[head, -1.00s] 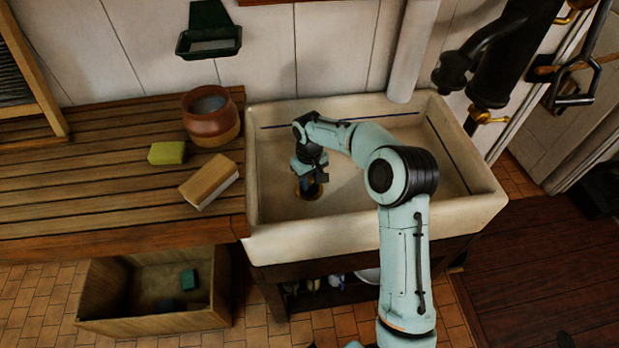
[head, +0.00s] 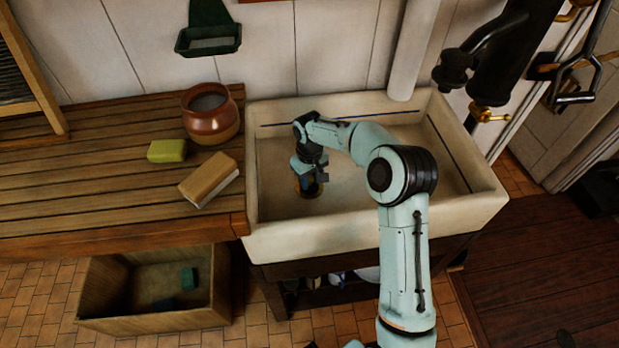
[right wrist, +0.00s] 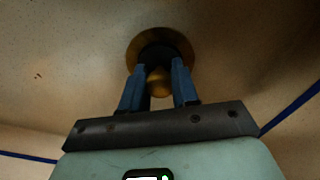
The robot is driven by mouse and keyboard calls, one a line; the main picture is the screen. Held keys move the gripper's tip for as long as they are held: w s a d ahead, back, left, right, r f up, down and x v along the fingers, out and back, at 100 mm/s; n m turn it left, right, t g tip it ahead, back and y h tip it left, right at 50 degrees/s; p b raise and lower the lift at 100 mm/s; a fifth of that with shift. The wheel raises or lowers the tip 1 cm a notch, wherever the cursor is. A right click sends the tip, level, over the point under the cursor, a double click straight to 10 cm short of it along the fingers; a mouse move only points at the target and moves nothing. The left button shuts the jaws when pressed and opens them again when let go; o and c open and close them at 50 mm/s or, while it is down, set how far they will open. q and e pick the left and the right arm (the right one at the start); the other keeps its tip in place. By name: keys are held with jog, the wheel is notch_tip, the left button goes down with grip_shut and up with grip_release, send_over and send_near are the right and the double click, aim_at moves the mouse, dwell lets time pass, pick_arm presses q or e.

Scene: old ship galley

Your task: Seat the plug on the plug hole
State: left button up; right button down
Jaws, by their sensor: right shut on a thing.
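My right gripper (head: 311,181) reaches down into the white sink (head: 350,242), over the brass-rimmed plug hole (head: 314,193). In the right wrist view its blue fingers (right wrist: 159,85) are shut on the plug (right wrist: 159,82), whose brass knob shows between them. The brass ring of the plug hole (right wrist: 181,42) lies just beyond the fingertips, with a dark middle. The plug's lower part is dark or hidden, so I cannot tell whether it sits in the hole or just above it. My left gripper is not in view.
A slatted wooden counter (head: 100,190) left of the sink holds a brown pot (head: 211,125), a yellow-green sponge (head: 167,150) and a wooden brush (head: 208,180). A wooden crate (head: 150,318) stands on the floor below. The sink's right side is clear.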

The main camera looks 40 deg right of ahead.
jog(key=shift+f, duration=0.55)
jog(key=c, duration=0.8)
grip_release()
jog(key=shift+r, duration=0.15)
notch_tip(320, 180, up, 13)
jog(key=shift+r+p, duration=0.1)
jog(key=shift+p, duration=0.35)
